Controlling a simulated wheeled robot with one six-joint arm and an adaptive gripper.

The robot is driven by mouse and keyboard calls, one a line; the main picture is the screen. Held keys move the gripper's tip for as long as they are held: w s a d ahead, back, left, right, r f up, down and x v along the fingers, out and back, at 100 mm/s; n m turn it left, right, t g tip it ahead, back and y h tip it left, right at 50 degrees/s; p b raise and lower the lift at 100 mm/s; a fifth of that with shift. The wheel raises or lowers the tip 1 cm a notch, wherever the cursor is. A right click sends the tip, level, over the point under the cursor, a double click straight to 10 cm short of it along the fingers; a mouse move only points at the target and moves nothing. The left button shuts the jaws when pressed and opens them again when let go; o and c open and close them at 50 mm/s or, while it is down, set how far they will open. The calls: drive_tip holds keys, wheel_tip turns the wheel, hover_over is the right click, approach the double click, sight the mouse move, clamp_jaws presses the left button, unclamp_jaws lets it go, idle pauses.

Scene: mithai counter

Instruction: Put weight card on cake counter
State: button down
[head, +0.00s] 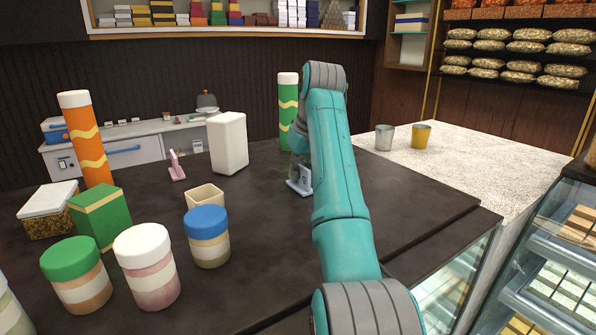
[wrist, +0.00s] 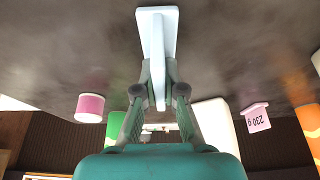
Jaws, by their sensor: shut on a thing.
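My gripper (wrist: 158,88) is shut on a pale blue weight card (wrist: 156,35) with a flat base, seen from its edge in the wrist view. In the head view, the card (head: 300,184) shows beside my arm, low at the dark counter (head: 250,280); I cannot tell whether its base touches the top. My arm hides most of the gripper there. A second card, pink (head: 177,166), stands on the counter to the left; in the wrist view this pink card (wrist: 257,117) reads "230 g".
A white block-like container (head: 228,143) and a green cylinder (head: 287,110) stand near the card. Several jars and boxes crowd the left, including a blue-lidded jar (head: 207,237). A pale speckled counter (head: 480,165) at right holds two cups. The dark top's front middle is clear.

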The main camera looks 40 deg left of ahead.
drive_tip(key=c, duration=1.3)
unclamp_jaws()
drive_tip(key=shift+f, duration=0.1)
drive_tip(key=v, duration=1.2)
